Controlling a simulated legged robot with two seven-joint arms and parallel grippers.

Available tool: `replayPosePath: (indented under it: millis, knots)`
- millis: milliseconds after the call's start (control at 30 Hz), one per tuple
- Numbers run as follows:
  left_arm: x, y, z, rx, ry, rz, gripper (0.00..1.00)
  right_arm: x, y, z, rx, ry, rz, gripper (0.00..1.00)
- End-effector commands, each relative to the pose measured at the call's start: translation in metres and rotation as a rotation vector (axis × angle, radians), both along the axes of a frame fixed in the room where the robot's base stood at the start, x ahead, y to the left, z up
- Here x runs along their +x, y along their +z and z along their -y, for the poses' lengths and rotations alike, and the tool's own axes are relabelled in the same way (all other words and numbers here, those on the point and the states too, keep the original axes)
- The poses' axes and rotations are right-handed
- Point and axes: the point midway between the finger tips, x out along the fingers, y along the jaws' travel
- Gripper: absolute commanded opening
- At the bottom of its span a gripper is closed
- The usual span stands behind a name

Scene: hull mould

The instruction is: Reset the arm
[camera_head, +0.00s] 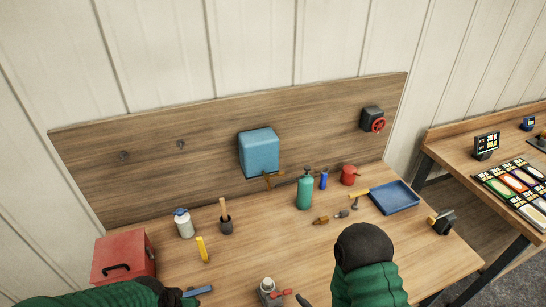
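My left arm, in a green sleeve, comes in at the bottom left and ends in a dark part at the lower edge. Its fingers cannot be made out. A blue-grey piece (198,291) shows right beside that dark end; I cannot tell whether it is held. My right arm, also green, rises at the bottom right of centre to a rounded black joint over the table's front. No fingers of my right gripper show.
The wooden workbench (255,230) holds a red toolbox (122,257), white bottle (184,224), green bottle (305,190), blue tray (394,197) and small tools. A blue box (259,152) is on the backboard. A grey device (268,290) sits between my arms. Another table stands right.

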Motion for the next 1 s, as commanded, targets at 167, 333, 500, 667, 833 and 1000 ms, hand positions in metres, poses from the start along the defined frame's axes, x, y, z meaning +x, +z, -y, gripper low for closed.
replayPosePath:
  millis: [167,333,500,667,833,1000]
  knots:
    - [0.0,-0.028,0.0,0.0,0.0,-0.001,0.31,0.031,-0.006,0.044,-0.138,-0.086,-0.216,0.55]
    - [0.0,-0.048,0.0,0.0,0.0,-0.001,0.31,0.013,0.015,0.098,-0.207,-0.248,-0.488,0.55]
    - [0.0,-0.062,0.0,0.0,0.0,0.0,0.31,-0.036,0.048,0.127,-0.195,-0.387,-0.724,0.55]
    - [0.0,-0.064,0.0,0.0,0.0,0.0,0.31,-0.063,0.063,0.132,-0.179,-0.434,-0.827,0.55]
    - [0.0,-0.063,0.0,0.0,0.0,0.0,0.31,-0.066,0.065,0.133,-0.18,-0.436,-0.841,0.55]
    - [0.0,-0.063,0.0,0.0,0.0,0.0,0.31,-0.066,0.065,0.132,-0.18,-0.434,-0.839,0.55]
